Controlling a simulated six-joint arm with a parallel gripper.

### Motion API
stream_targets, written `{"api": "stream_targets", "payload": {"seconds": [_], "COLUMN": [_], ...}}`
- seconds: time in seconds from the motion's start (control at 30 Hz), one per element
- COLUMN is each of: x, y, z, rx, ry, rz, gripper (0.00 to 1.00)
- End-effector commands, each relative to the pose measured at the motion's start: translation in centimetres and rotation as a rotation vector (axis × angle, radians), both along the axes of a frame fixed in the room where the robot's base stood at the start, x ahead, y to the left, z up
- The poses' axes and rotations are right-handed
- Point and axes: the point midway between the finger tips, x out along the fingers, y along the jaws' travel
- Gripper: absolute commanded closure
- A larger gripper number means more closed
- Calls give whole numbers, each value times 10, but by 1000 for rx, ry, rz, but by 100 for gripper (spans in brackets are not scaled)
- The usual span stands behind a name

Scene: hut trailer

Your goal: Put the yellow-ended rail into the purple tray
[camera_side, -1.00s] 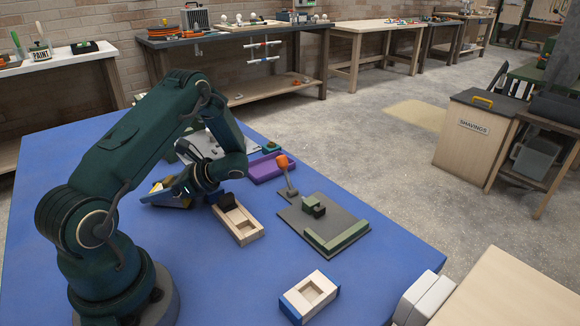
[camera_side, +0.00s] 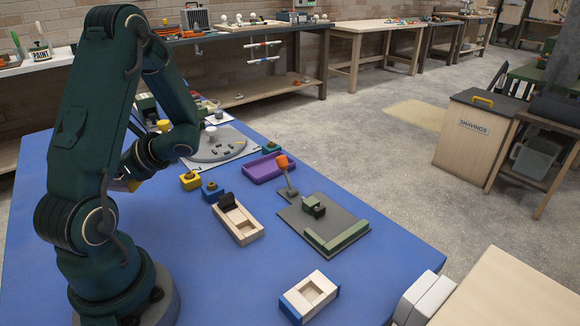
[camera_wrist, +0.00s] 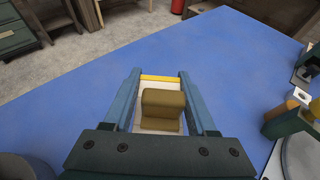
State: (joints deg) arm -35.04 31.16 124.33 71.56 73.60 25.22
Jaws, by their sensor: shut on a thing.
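The yellow-ended rail (camera_wrist: 160,78) sits between the two blue fingers of my gripper (camera_wrist: 159,84) in the wrist view. It is a pale piece with a yellow strip across its far end and a brown-olive block on top. My gripper is shut on it and held above the blue table. In the side view my gripper (camera_side: 128,183) is mostly hidden behind my arm, with a bit of yellow showing. The purple tray (camera_side: 262,170) lies on the table to the right of my gripper and looks empty.
A pale rail with a dark block (camera_side: 247,232) and a blue-ended rail (camera_side: 318,290) lie nearer the front. Yellow (camera_side: 190,182) and blue (camera_side: 210,193) blocks stand between my gripper and the tray.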

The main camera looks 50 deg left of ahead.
Motion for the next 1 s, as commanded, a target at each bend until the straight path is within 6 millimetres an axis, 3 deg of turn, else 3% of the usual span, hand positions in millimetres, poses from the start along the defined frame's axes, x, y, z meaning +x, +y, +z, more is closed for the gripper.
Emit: {"api": "stream_targets", "payload": {"seconds": [0.23,0.43,0.77,1.0], "x": [-20,-5,87,161], "y": [-2,-2,-22,-68], "z": [13,20,49,75], "rx": [1,3,4,5], "ry": [-1,-3,-5,-6], "rz": [-1,-74,-423,-818], "gripper": [100,100,100,100]}}
